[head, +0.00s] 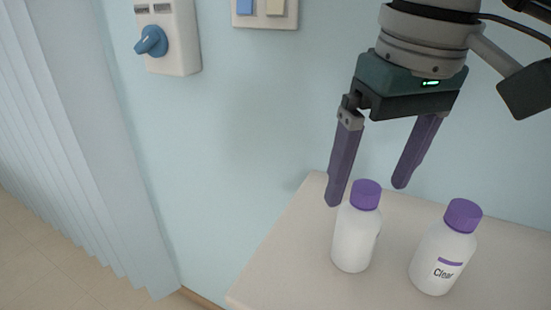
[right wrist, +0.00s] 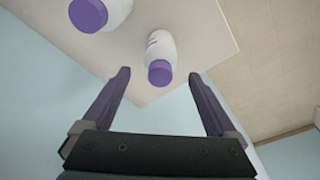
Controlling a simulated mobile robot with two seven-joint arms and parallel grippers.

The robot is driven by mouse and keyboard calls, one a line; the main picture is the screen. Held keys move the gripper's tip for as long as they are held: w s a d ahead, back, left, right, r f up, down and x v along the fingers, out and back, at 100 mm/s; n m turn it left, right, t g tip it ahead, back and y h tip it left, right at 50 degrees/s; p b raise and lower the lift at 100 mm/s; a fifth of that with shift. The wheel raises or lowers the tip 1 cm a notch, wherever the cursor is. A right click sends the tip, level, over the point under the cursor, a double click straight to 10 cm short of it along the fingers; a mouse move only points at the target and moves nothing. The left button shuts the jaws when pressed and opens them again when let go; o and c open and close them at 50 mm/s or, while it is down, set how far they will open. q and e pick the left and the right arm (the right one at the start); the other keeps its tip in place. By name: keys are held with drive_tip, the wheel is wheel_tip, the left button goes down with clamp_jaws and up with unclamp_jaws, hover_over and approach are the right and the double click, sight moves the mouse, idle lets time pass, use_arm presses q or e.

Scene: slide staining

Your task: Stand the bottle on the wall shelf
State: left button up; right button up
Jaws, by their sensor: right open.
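Two white bottles with purple caps stand upright on the pale wall shelf (head: 285,255). The left bottle (head: 352,240) is below my right gripper (head: 367,194), which is open and empty, fingers pointing down near the cap. In the right wrist view this bottle (right wrist: 161,50) appears between and beyond the spread fingertips (right wrist: 160,73); nothing is gripped. The right bottle (head: 440,258) has a purple stripe and a label reading "Clear"; in the right wrist view it (right wrist: 112,10) is cut by the top edge. My left gripper is not in view.
A wall box with a blue knob (head: 152,41) and a panel with coloured squares (head: 265,12) are on the blue wall. Pale vertical blinds (head: 60,130) hang at the left. The shelf's left end is bare; the tan floor (head: 40,250) lies below.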

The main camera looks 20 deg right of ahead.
drive_tip(key=r, duration=0.3)
drive_tip(key=s+r, duration=0.1)
drive_tip(key=r, duration=0.1)
drive_tip(key=shift+r, duration=0.35)
